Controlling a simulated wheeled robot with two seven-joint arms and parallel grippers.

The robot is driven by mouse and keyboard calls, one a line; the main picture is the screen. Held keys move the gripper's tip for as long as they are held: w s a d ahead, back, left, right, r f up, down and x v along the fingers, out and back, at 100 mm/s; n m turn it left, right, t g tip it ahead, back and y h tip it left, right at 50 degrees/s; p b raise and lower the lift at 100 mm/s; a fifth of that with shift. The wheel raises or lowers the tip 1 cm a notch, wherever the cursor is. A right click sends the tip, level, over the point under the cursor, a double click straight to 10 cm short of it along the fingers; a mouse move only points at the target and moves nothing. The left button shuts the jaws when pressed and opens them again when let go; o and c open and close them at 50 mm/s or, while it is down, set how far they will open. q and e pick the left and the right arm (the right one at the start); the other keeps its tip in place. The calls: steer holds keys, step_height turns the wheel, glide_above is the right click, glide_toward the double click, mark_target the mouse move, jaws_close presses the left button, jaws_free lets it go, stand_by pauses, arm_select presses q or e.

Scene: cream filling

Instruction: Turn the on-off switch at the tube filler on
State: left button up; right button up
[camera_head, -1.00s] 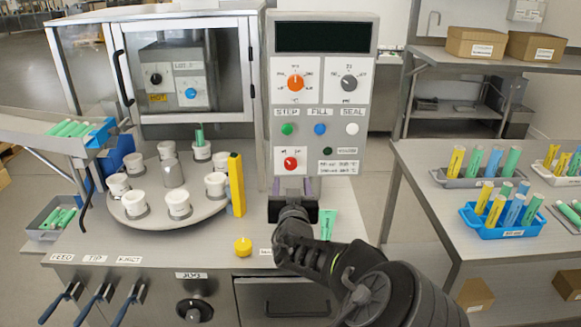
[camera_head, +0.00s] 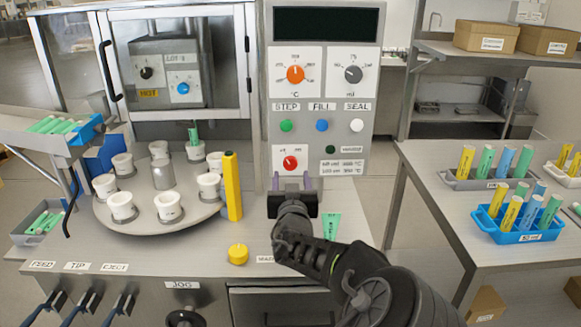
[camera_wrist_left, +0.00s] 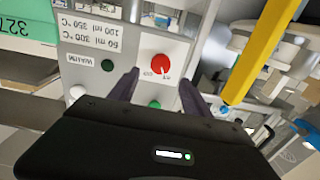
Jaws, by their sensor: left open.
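The tube filler's control panel (camera_head: 320,90) is a tall grey box at the centre of the head view. A small red rotary knob (camera_head: 290,162) on a white plate sits low on it; its small labels are too blurred to read surely. My left gripper (camera_head: 292,184) is open just in front of and slightly below this knob. In the left wrist view, the red knob (camera_wrist_left: 160,65) shows between and beyond the open fingers of my left gripper (camera_wrist_left: 158,86). I see no contact with the knob. Its exact turn position is unclear. My right gripper is not in view.
A yellow post (camera_head: 232,187) stands close left of the panel, beside a turntable (camera_head: 205,212) with white cups. A yellow knob (camera_head: 238,254) is on the machine top. Green, blue and white buttons (camera_head: 321,125) sit above the red knob. The side table (camera_head: 430,185) holds tube racks.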

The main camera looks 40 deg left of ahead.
mark_target(290, 164)
arm_select(q)
steer(key=x, duration=0.6)
steer(key=shift+w+a+p, duration=0.2)
steer(key=shift+p, duration=0.2)
jaws_close()
